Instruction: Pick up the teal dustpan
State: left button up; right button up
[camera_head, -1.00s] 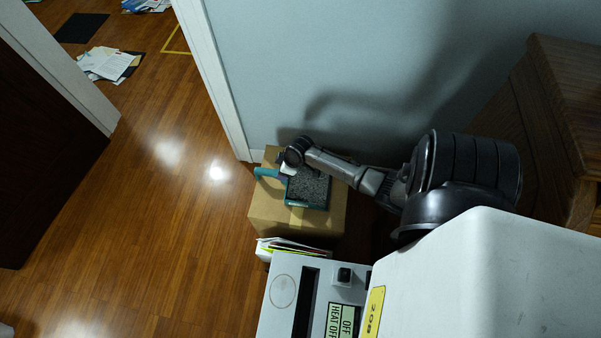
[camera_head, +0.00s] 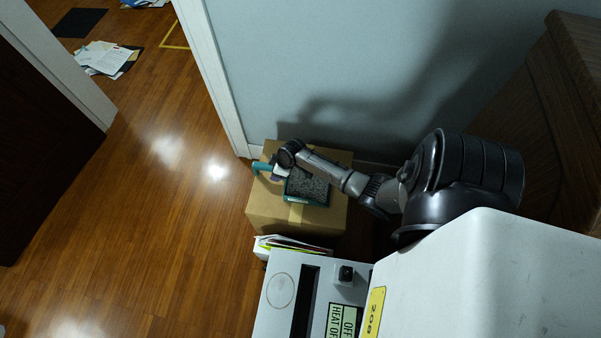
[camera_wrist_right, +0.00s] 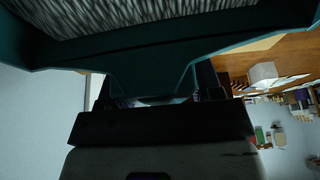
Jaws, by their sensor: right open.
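The teal dustpan (camera_head: 292,198) lies on a cardboard box by the wall in the head view, its pan full of grey shredded matter and its handle (camera_head: 261,167) pointing left. My right gripper (camera_head: 277,173) is at the handle, close to the pan, and hides part of it. In the right wrist view the dustpan (camera_wrist_right: 200,48) fills the top, and its narrowing neck reaches down between the two dark fingers of my right gripper (camera_wrist_right: 155,96). The fingers are open around the neck; any contact is hidden. My left gripper is not in view.
The cardboard box (camera_head: 275,212) stands against the wall. A grey machine (camera_head: 281,290) with a display stands in front of it, with papers (camera_head: 290,244) between. A white casing (camera_head: 490,280) is at the lower right. The wooden floor (camera_head: 150,220) at left is open.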

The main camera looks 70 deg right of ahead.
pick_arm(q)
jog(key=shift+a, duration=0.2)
pick_arm(e)
grip_shut()
dwell(0.3)
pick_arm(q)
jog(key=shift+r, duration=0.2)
pick_arm(e)
jog(key=shift+r, duration=0.2)
